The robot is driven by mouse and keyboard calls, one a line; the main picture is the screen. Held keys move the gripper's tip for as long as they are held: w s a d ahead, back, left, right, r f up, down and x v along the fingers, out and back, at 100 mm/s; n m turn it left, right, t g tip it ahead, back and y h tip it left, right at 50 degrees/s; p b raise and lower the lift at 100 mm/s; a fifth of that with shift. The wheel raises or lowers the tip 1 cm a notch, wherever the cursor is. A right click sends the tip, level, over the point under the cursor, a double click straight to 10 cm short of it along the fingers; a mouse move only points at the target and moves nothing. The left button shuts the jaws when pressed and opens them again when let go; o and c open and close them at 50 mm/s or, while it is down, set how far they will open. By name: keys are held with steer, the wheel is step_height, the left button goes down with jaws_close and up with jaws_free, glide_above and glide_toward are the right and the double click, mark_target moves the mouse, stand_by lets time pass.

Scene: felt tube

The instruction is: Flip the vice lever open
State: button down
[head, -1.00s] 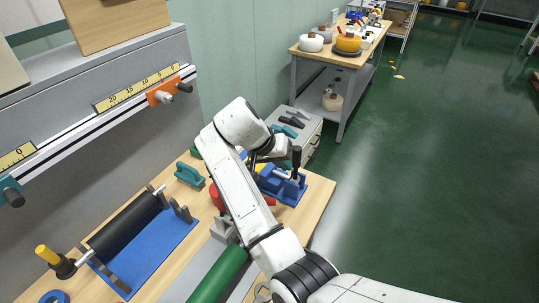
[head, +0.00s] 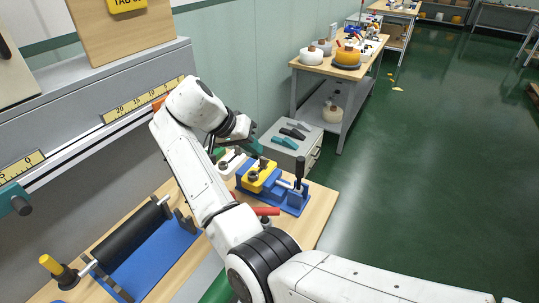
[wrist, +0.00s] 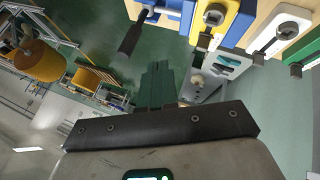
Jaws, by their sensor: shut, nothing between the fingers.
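The blue vice (head: 290,197) with a yellow block (head: 257,176) stands on the wooden workbench. Its lever with a black handle (head: 300,170) points upward at the vice's right end. In the wrist view the vice's blue body (wrist: 176,12), yellow part (wrist: 220,22) and black lever handle (wrist: 131,38) show along the top edge. My gripper (head: 254,146) is above and behind the vice in the head view, left of the lever and apart from it. Its teal fingers (wrist: 157,84) are together and empty in the wrist view.
A white fixture (head: 230,163) stands left of the vice. Behind is a grey cabinet (head: 292,150) with tools on top. A black roller (head: 125,242) on a blue base lies at the bench's left. Open green floor (head: 420,180) lies to the right.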

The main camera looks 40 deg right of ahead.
mark_target(299, 175)
steer(key=s+d+f+b, duration=0.3)
steer(key=s+d+f, duration=0.1)
steer(key=d+f, duration=0.3)
steer(key=shift+s+d+f+b, duration=0.15)
steer(key=shift+d+b, duration=0.2)
steer(key=shift+d, duration=0.2)
steer(key=shift+d, duration=0.1)
steer(key=shift+s+d+t, duration=0.1)
steer(key=shift+s+t, duration=0.2)
steer(key=shift+s, duration=0.05)
